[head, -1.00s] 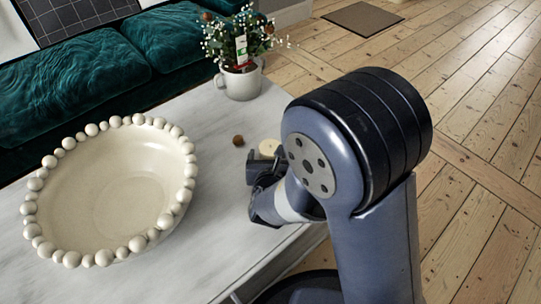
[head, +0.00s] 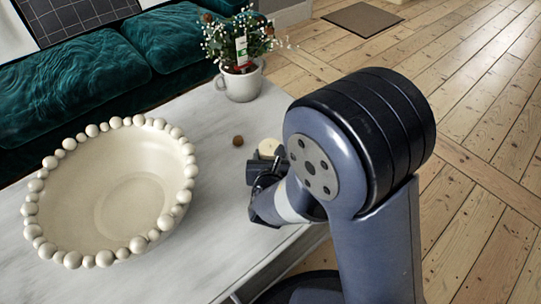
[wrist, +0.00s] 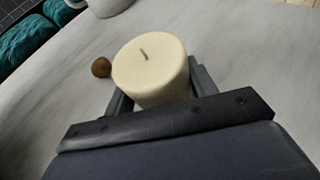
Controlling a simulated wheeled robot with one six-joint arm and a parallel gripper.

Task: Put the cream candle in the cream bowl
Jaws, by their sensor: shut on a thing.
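The cream candle (wrist: 150,72) stands between the two fingers of my gripper (wrist: 158,88) in the wrist view, its wick facing up. My gripper is shut on it. In the head view only the candle's top (head: 268,147) shows beyond my gripper (head: 262,165); the rest is hidden. I cannot tell whether the candle's base touches the table. The cream bowl (head: 92,170), with a rim of round beads, sits on the table to the left of my gripper. It looks empty.
A small brown ball (head: 238,141) lies on the pale table (head: 215,190) near the candle; it also shows in the wrist view (wrist: 101,67). A white mug with a flowering plant (head: 240,82) stands at the back. The tabletop between bowl and gripper is clear.

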